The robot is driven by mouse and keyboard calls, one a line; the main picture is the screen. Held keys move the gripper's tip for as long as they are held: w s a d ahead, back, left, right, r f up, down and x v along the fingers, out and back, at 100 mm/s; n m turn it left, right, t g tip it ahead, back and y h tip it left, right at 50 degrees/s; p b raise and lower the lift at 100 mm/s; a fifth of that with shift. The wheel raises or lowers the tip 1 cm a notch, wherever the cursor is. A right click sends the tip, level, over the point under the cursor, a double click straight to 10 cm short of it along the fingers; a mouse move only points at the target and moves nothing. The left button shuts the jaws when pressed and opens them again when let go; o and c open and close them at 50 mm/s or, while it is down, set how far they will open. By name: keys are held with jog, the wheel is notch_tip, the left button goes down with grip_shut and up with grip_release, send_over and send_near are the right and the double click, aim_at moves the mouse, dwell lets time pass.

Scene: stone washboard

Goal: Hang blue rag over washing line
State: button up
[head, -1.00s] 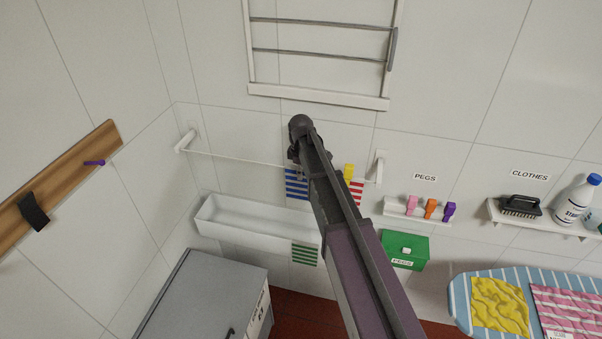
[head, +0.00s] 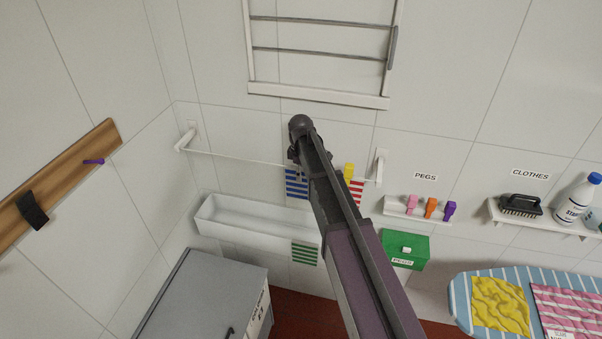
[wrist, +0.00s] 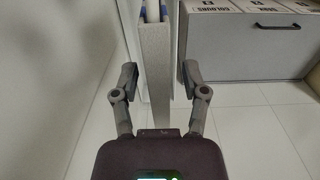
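The blue-and-white striped rag (head: 296,184) hangs upright at the washing line (head: 238,157), beside the end of my arm in the head view; the arm hides its right part. My gripper (wrist: 160,78) is open in the wrist view, its two fingers apart. A pale upright slab shows between them, apart from the right finger; I cannot tell if it touches the left. Blue and white show at the top of that view (wrist: 152,10), probably the rag. In the head view my gripper is mostly hidden by my arm.
A red-striped rag (head: 357,191) with a yellow peg (head: 348,171) hangs right of my arm. A green-striped rag (head: 305,253) hangs at the white trough (head: 235,222). A grey cabinet (head: 200,300) stands below. Pegs (head: 430,208) and a green box (head: 404,250) are on the right.

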jog(key=shift+r, duration=0.15)
notch_tip(320, 180, up, 10)
jog(key=p, duration=1)
jog(key=shift+r+p, duration=0.25)
jog(key=shift+p, duration=0.1)
jog(key=s+a, duration=0.2)
jog(key=s, duration=0.5)
jog(key=s+a, duration=0.3)
jog(key=s, duration=0.5)
jog(key=shift+a+f, duration=0.25)
jog(key=shift+s+f+b, duration=0.1)
jog(key=shift+b, duration=0.25)
jog(key=s+d+f+m+b, duration=0.5)
jog(key=d+f+m+b, duration=0.2)
jog(key=f+b, duration=0.3)
jog(key=s+d+f+m+b, duration=0.5)
jog(key=d+f+m+b, duration=0.2)
jog(key=f+b, duration=0.3)
jog(key=shift+s+d, duration=0.3)
jog(key=shift+d, duration=0.1)
jog(key=shift+f, duration=0.1)
dwell(1.5)
